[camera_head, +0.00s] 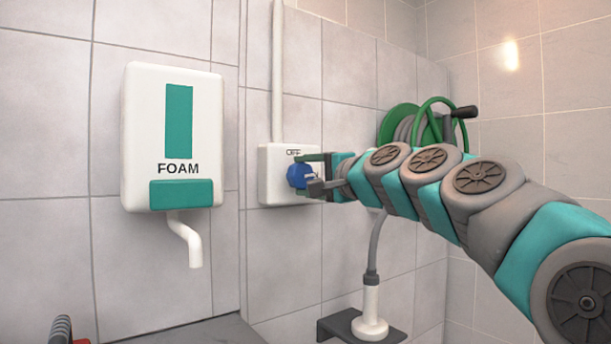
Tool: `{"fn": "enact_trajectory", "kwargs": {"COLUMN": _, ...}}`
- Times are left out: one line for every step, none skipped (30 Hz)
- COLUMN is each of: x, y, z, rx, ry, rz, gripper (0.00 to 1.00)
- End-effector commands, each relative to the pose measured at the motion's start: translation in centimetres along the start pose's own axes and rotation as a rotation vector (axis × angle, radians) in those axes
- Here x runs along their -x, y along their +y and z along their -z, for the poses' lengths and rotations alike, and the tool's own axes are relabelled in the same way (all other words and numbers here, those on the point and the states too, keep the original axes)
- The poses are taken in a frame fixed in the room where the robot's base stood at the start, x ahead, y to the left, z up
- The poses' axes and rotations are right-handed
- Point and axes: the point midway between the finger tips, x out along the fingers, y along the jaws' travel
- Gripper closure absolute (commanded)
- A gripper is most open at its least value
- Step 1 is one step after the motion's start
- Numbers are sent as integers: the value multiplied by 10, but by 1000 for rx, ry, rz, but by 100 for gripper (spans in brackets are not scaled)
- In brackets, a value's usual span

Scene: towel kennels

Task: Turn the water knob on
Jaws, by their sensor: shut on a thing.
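The water knob (298,176) is a blue round knob on a white wall box (268,185). Dark lettering on the box above the knob seems to read OFF. My gripper (308,177) is at the knob, with its fingers shut on it, one above and one below. The gripper and arm come in from the right and hide the right part of the box.
A white FOAM dispenser (173,137) with a bent spout hangs left of the box. A green hose reel (405,122) is on the wall behind my arm. A white nozzle stand (370,314) sits on a dark shelf (335,324) below. A pipe (278,70) rises from the box.

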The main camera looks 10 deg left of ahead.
Motion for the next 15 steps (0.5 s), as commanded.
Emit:
{"fn": "enact_trajectory", "kwargs": {"x": 0, "y": 0, "z": 1, "rx": -19, "ry": 2, "rz": 0, "gripper": 89}}
{"fn": "enact_trajectory", "kwargs": {"x": 0, "y": 0, "z": 1, "rx": -31, "ry": 1, "rz": 0, "gripper": 89}}
{"fn": "enact_trajectory", "kwargs": {"x": 0, "y": 0, "z": 1, "rx": -42, "ry": 1, "rz": 0, "gripper": 89}}
{"fn": "enact_trajectory", "kwargs": {"x": 0, "y": 0, "z": 1, "rx": -51, "ry": 1, "rz": -1, "gripper": 89}}
{"fn": "enact_trajectory", "kwargs": {"x": 0, "y": 0, "z": 1, "rx": -59, "ry": 1, "rz": -1, "gripper": 89}}
{"fn": "enact_trajectory", "kwargs": {"x": 0, "y": 0, "z": 1, "rx": -67, "ry": 1, "rz": -1, "gripper": 89}}
{"fn": "enact_trajectory", "kwargs": {"x": 0, "y": 1, "z": 1, "rx": -72, "ry": 1, "rz": -1, "gripper": 89}}
{"fn": "enact_trajectory", "kwargs": {"x": 0, "y": 0, "z": 0, "rx": -76, "ry": 1, "rz": -1, "gripper": 89}}
{"fn": "enact_trajectory", "kwargs": {"x": 0, "y": 0, "z": 0, "rx": -81, "ry": 1, "rz": -1, "gripper": 89}}
{"fn": "enact_trajectory", "kwargs": {"x": 0, "y": 1, "z": 0, "rx": -84, "ry": 1, "rz": -1, "gripper": 88}}
{"fn": "enact_trajectory", "kwargs": {"x": 0, "y": 1, "z": 0, "rx": -87, "ry": 1, "rz": -1, "gripper": 88}}
{"fn": "enact_trajectory", "kwargs": {"x": 0, "y": 0, "z": 0, "rx": -89, "ry": 0, "rz": -1, "gripper": 88}}
{"fn": "enact_trajectory", "kwargs": {"x": 0, "y": 1, "z": 0, "rx": -90, "ry": 0, "rz": -1, "gripper": 88}}
{"fn": "enact_trajectory", "kwargs": {"x": 0, "y": 1, "z": 0, "rx": -91, "ry": 0, "rz": -1, "gripper": 88}}
{"fn": "enact_trajectory", "kwargs": {"x": 0, "y": 1, "z": 0, "rx": -91, "ry": 0, "rz": -1, "gripper": 88}}
